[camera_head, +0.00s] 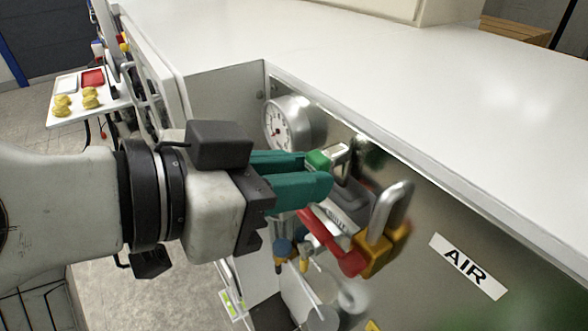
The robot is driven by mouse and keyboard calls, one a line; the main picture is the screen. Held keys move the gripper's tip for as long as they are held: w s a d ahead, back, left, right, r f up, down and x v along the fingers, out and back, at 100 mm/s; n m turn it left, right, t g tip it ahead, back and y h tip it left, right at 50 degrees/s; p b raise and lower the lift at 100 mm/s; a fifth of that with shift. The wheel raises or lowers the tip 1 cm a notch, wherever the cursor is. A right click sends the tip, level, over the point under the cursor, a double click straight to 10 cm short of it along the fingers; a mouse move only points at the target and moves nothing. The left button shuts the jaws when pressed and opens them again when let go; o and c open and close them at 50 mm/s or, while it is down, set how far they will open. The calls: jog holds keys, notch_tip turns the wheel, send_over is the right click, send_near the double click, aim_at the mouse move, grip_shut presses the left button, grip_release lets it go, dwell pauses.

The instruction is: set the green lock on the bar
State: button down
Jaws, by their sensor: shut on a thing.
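My gripper (325,172) comes in from the left with teal fingers and is shut on the green lock (317,160). Only a small part of the lock's green body shows between the fingers. Its metal shackle (341,154) sticks out to the right, in front of the steel panel. Below and right of the fingertips are a red bar-like handle (345,258) and a grey metal part (349,205). I cannot tell which piece is the bar, or whether the shackle touches anything.
A yellow padlock (375,260) with a large shackle hangs right of the red handle. A round gauge (282,126) sits behind my fingers. An AIR label (468,266) is on the steel panel (440,215). The white top (400,75) above is clear.

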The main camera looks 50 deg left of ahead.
jog(key=shift+f+b, duration=1)
jog(key=shift+f, duration=0.35)
jog(key=c, duration=0.9)
grip_release()
jog(key=b+v, duration=0.2)
jog(key=v, duration=0.9)
jog(key=shift+w, duration=0.1)
